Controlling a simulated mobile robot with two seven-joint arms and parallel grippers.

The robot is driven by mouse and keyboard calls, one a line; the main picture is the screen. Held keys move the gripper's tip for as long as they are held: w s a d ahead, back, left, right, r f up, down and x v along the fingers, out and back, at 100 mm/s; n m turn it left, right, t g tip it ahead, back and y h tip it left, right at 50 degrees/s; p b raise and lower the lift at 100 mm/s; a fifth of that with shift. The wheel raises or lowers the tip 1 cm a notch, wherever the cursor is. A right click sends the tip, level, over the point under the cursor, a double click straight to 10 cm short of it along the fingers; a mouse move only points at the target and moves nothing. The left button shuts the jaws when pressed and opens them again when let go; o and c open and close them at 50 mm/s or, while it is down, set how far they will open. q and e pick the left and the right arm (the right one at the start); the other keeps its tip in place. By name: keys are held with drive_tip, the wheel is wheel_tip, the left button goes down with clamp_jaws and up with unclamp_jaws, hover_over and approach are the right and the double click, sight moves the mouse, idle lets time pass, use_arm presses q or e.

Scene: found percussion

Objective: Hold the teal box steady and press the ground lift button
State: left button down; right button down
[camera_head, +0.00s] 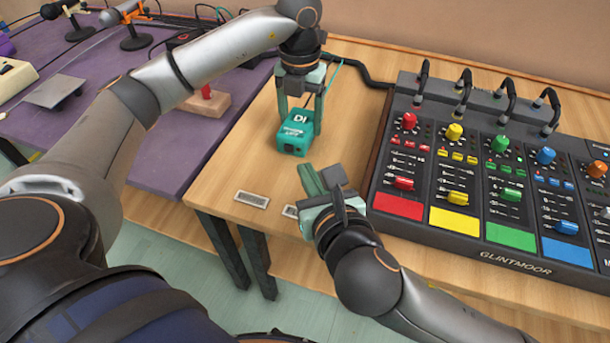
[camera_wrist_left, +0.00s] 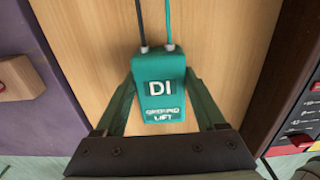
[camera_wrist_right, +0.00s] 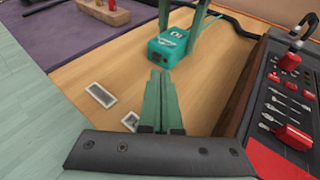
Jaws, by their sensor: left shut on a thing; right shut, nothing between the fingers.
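The teal box (camera_head: 293,136) marked "DI" sits on the wooden table. The left wrist view shows the box (camera_wrist_left: 161,98) with "GROUND LIFT" lettered near its lower end. A black cable and a teal cable leave its far end. My left gripper (camera_head: 300,112) reaches down from above and is shut on the box, one finger on each side (camera_wrist_left: 160,108). My right gripper (camera_head: 308,180) is shut and empty, above the table in front of the box and apart from it. The right wrist view shows the box (camera_wrist_right: 168,46) beyond my closed fingers (camera_wrist_right: 160,78). I cannot clearly make out the button.
A mixer (camera_head: 480,250) with colored pads and knobs stands to the right. Two small plates (camera_head: 252,199) lie near the table's front edge. A purple-covered table (camera_head: 150,160) on the left bears a wooden block (camera_head: 203,105) with a red part, and microphones.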

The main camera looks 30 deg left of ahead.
sight(288, 150)
drive_tip(key=shift+s+a+f, duration=0.25)
drive_tip(key=shift+w+a+f, duration=0.15)
drive_tip(key=shift+a+f, duration=0.05)
drive_tip(key=shift+a, duration=0.1)
drive_tip(key=shift+x, duration=3.2)
drive_tip(key=shift+v, duration=3.95)
use_arm(q)
unclamp_jaws()
